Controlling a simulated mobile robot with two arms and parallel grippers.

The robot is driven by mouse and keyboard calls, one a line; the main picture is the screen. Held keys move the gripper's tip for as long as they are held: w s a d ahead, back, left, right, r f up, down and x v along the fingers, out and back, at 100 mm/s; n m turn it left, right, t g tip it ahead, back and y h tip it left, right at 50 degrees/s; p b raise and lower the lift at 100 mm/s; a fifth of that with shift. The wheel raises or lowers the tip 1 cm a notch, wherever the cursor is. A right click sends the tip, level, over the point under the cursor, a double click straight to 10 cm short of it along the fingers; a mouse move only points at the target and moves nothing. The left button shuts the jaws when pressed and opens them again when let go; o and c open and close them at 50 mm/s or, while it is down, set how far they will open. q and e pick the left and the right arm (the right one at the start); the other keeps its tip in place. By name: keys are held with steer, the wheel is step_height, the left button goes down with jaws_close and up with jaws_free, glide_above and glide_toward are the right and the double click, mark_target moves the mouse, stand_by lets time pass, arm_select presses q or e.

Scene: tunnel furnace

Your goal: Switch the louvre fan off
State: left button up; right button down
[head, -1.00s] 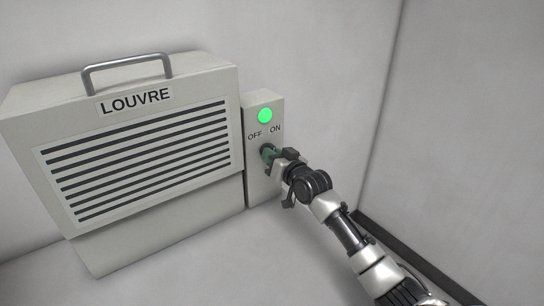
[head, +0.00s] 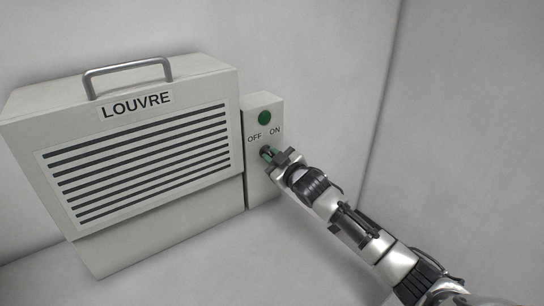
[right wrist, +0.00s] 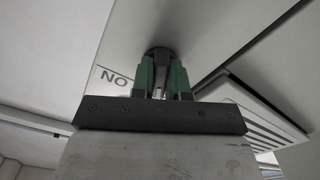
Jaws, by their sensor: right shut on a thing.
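The louvre fan (head: 150,158) is a pale box with dark slats, a LOUVRE label and a top handle, at the left in the head view. Its narrow switch box (head: 262,185) stands at its right side, with OFF and ON labels. The round green lamp (head: 264,118) above the labels is dark. My right gripper (head: 270,155) is shut on the switch knob below the labels. In the right wrist view the green fingers of the gripper (right wrist: 162,80) close around the dark round knob (right wrist: 160,53), partly hiding it. My left gripper is not in view.
A bare pale wall (head: 330,60) stands behind the switch box and another wall (head: 465,130) rises at the right. The pale floor in front of the fan is clear.

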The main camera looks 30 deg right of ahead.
steer(key=shift+n, duration=0.3)
steer(key=c, duration=1.1)
jaws_free()
steer(key=s, duration=0.3)
steer(key=s+d+b, duration=0.1)
steer(key=s, duration=0.3)
steer(key=s+b, duration=0.1)
steer(key=s, duration=0.2)
steer(key=shift+s+d, duration=0.25)
steer(key=shift+s, duration=0.1)
steer(key=shift+f, duration=0.1)
